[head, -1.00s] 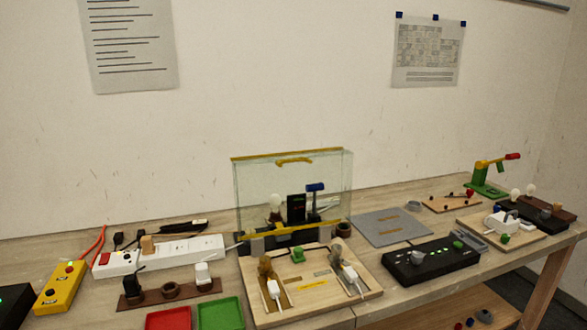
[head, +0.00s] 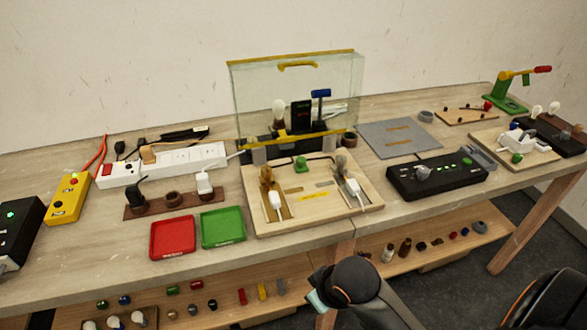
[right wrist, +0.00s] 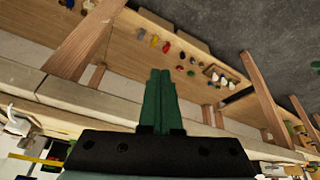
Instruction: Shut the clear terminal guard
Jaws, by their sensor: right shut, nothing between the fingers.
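The clear terminal guard (head: 255,100) stands upright and open behind the wooden wiring board (head: 262,222), in the middle of the bench in the head view. It has yellow strips along its top and bottom and a yellow handle (head: 298,66) near the top. White plugs, a green button and terminals on the board lie uncovered in front of it. My right gripper (right wrist: 160,78) shows in the right wrist view with its green fingers shut together, empty, and apart from the guard. My left gripper is not in view.
A red tray (head: 172,254) and a green tray (head: 222,241) lie left of the board. A black switch box (head: 436,178) stands to its right. A white power strip (head: 172,163) lies at the back left. A lower shelf (head: 425,252) holds small parts.

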